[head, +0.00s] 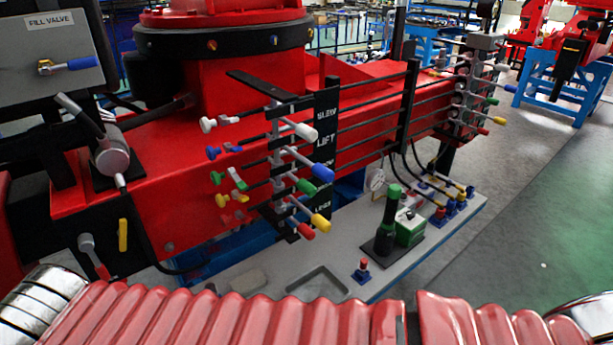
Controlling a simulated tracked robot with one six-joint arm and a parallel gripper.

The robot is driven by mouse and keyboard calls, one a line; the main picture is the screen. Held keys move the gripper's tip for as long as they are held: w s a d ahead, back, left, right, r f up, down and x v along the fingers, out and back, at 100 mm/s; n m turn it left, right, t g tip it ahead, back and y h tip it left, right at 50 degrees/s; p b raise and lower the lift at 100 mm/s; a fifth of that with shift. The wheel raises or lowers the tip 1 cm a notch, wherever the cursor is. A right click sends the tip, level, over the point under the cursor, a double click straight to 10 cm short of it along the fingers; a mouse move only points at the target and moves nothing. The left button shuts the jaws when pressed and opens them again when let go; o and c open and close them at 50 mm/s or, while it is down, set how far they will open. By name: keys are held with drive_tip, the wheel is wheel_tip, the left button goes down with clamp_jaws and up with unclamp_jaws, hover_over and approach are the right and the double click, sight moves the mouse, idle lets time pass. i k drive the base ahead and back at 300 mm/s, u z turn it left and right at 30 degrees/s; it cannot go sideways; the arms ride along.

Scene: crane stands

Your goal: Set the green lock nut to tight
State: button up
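The green lock nut (237,179) is on the left side of the near lever bank, below a blue one and above a yellow one. How tight the nut is cannot be told at this size. A green-tipped lever (305,186) sticks out on the right side of the same bank, partly behind the blue-tipped lever. My gripper is not in view.
White (220,123), blue (224,152), yellow (232,199) and red (240,216) fittings crowd the nut. A red beam (150,155) stands behind. A grey deck (270,265) lies below.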

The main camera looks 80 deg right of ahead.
sight(240, 185)
drive_tip(key=z, duration=2.05)
drive_tip(key=k, duration=0.9)
drive_tip(key=z, duration=0.4)
drive_tip(key=i, duration=0.7)
